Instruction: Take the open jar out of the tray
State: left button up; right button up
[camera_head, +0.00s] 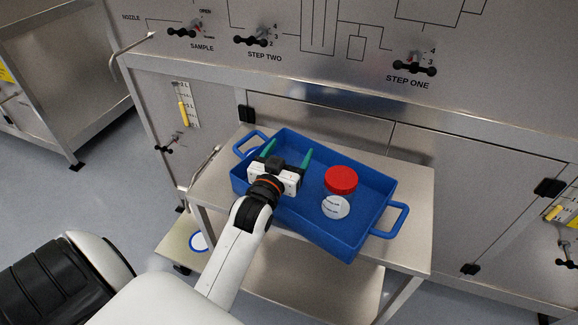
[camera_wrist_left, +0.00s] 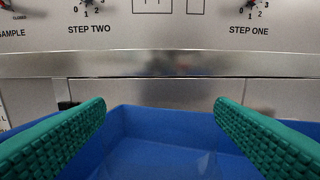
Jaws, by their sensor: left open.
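The blue tray (camera_head: 312,238) lies on a metal cart, and its wall shows in the wrist view (camera_wrist_left: 165,116). My left gripper (camera_head: 289,148) is over the tray's left part, its green fingers open and pointing to the far side. A jar with a red lid (camera_head: 341,178) stands in the tray to the gripper's right, with a white round label (camera_head: 335,207) below the lid. In the left wrist view, faint clear edges (camera_wrist_left: 207,162) show low between the open fingers; they may be clear glass, but I cannot tell. No open jar shows clearly. My right gripper is not in view.
The steel cart top (camera_head: 415,185) has bare room right of the tray. A steel cabinet with labelled valves (camera_head: 415,68) stands just behind. The tray has handles at its left (camera_head: 246,143) and right (camera_head: 402,213) ends.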

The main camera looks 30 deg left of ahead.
pick_arm(q)
jog(key=shift+w, duration=0.1)
jog(key=c, duration=1.4)
